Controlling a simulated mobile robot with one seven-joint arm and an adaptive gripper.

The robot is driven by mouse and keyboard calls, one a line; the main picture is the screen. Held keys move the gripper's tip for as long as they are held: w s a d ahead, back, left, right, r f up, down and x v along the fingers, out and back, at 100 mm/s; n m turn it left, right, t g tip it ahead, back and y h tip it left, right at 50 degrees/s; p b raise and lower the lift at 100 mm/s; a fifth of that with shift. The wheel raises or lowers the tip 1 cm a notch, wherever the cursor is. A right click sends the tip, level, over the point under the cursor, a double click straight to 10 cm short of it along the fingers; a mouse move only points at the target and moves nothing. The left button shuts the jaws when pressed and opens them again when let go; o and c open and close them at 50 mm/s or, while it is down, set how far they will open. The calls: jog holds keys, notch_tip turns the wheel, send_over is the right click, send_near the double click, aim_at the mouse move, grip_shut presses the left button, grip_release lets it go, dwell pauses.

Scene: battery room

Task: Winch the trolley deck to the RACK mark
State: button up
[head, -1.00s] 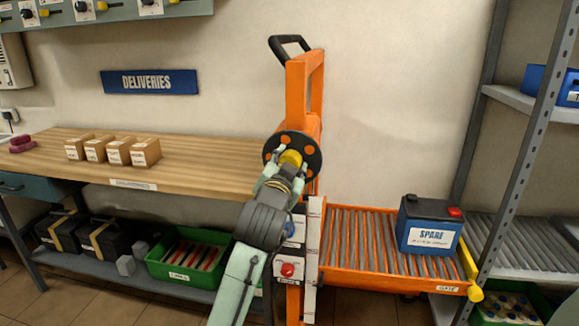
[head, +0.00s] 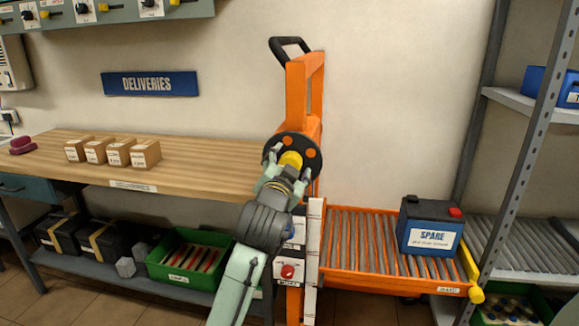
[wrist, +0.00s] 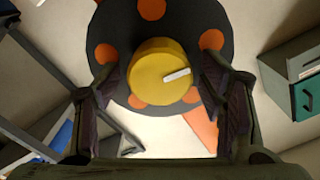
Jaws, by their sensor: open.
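The orange trolley (head: 296,98) stands upright at the middle of the head view. Its roller deck (head: 345,283) carries a blue SPARE battery (head: 430,238) at its right end. A black winch disc (head: 315,144) with orange spots and a yellow hub knob (head: 290,160) faces me on the mast; the knob (wrist: 155,62) also shows in the wrist view. My gripper (wrist: 162,78) is open, with one finger on either side of the knob and gaps visible; contact is not clear. A white strip (head: 314,235) runs down the mast; I cannot read a RACK mark on it.
A wooden bench (head: 205,155) with several small boxes stands left of the trolley. A grey rack (head: 530,120) with a roller shelf (head: 520,245) stands right of the deck. A red button (head: 287,271) sits low on the mast. A yellow-ended bar (head: 476,294) edges the deck.

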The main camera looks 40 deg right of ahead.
jog(key=v, duration=1.2)
dwell(1.0)
